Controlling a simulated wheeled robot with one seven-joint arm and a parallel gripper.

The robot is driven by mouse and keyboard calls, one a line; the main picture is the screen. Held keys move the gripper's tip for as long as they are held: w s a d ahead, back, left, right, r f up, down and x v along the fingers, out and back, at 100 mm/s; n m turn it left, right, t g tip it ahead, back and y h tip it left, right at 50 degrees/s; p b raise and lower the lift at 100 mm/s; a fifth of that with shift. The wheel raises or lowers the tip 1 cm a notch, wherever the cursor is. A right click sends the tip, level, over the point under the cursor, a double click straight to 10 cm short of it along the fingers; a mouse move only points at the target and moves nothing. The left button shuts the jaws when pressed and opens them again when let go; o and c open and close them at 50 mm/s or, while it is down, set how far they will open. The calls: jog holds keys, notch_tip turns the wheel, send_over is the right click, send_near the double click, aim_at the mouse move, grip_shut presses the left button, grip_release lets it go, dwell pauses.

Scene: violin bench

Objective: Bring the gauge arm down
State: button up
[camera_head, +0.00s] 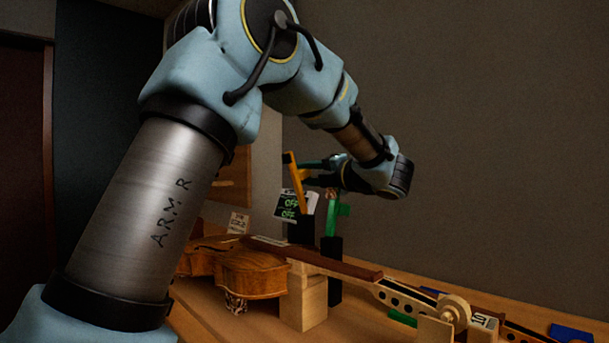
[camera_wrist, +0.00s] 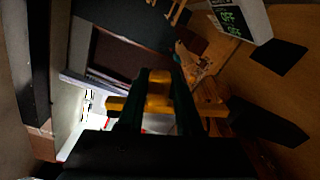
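The gauge arm is an orange-yellow lever (camera_head: 295,181), standing up and slightly tilted beside a small dark sign marked OFF (camera_head: 288,207). My gripper (camera_head: 310,172) is at the lever's upper part, reaching from the right. In the wrist view, an orange-yellow bar (camera_wrist: 212,105) crosses behind the two dark fingers of my gripper (camera_wrist: 160,80) and sticks out on both sides. Orange-yellow parts also show in the gap between the fingers. I cannot tell whether the fingers press on them. The lever's lower mount is partly hidden.
A violin body (camera_head: 238,268) lies on the wooden bench (camera_head: 365,322), its neck (camera_head: 335,265) over a pale wooden block (camera_head: 303,300). A green lever (camera_head: 332,215) on a black post stands just right of the gauge.

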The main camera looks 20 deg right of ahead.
jog(key=o, duration=0.4)
jog(key=shift+c, duration=0.2)
jog(key=b+v, duration=0.1)
jog(key=v, duration=0.9)
jog(key=shift+s+d+b, duration=0.15)
jog(key=shift+s+b, duration=0.15)
jog(key=shift+s, duration=0.05)
